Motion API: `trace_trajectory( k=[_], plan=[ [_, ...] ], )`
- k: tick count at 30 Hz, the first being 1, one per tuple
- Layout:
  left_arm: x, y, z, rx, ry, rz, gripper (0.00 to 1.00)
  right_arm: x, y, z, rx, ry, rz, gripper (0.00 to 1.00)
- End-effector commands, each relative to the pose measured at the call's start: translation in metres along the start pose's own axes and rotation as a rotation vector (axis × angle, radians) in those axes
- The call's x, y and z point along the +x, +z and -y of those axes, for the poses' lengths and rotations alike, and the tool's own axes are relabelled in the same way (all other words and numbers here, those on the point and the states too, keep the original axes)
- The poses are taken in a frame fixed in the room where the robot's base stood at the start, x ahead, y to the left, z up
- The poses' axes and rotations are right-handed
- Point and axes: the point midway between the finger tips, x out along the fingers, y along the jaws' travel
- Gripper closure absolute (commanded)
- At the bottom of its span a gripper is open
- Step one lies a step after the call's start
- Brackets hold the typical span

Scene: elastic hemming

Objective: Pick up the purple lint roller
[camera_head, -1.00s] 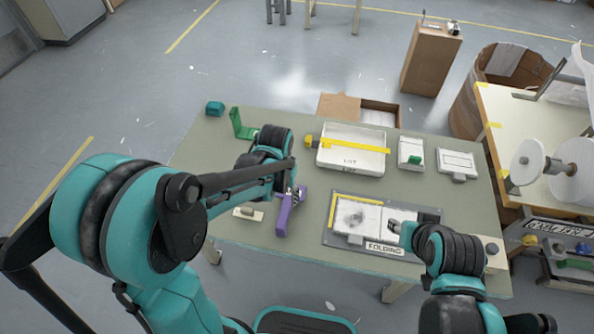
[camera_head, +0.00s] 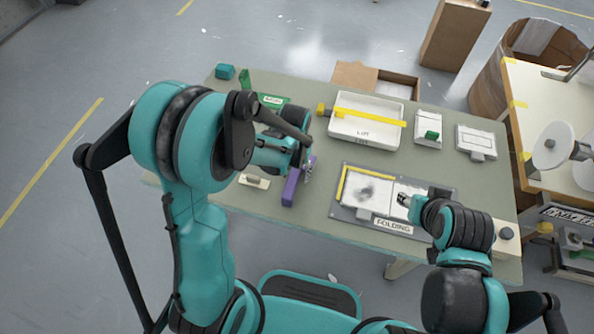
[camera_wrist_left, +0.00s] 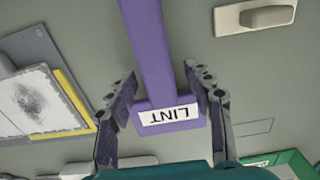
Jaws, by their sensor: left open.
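The purple lint roller (camera_head: 292,187) lies on the green table, left of the folding board. In the left wrist view its head, labelled LINT, and its handle (camera_wrist_left: 147,45) run between the fingers. My left gripper (camera_head: 306,170) is at the roller's far end; in the left wrist view its open fingers (camera_wrist_left: 160,90) stand on either side of the head, with a gap showing on the right side. My right gripper (camera_head: 404,199) is over the right part of the folding board; its finger state is too small to tell.
The folding board (camera_head: 348,213) with white cloth lies at the front right. A white tray (camera_head: 340,130) with a yellow strip stands behind it. A small beige block (camera_head: 254,181) lies left of the roller. A green angled piece (camera_head: 245,80) stands at the back left.

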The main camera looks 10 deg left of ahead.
Motion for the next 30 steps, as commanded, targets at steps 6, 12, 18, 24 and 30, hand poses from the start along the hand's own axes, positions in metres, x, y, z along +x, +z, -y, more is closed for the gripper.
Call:
trace_trajectory(
  k=[6,12,18,24,30],
  plan=[
    [-0.001,0.0,0.0,0.0,0.0,0.0,0.88,-0.001,-0.001,0.0,0.0,0.0,0.0,0.6],
    [-0.001,0.0,0.0,0.0,0.0,0.0,1.0,-0.001,-0.001,0.0,0.0,0.0,0.0,0.6],
    [-0.003,0.0,0.0,0.0,0.0,0.0,1.0,-0.002,-0.001,0.0,0.0,0.0,0.0,0.6],
    [-0.023,0.0,0.0,0.0,0.0,0.0,1.0,-0.01,-0.007,0.0,0.0,0.0,0.0,0.6],
    [-0.055,0.007,-0.016,0.007,0.0,0.0,1.0,-0.024,-0.018,0.0,0.0,0.0,0.0,0.6]
  ],
)
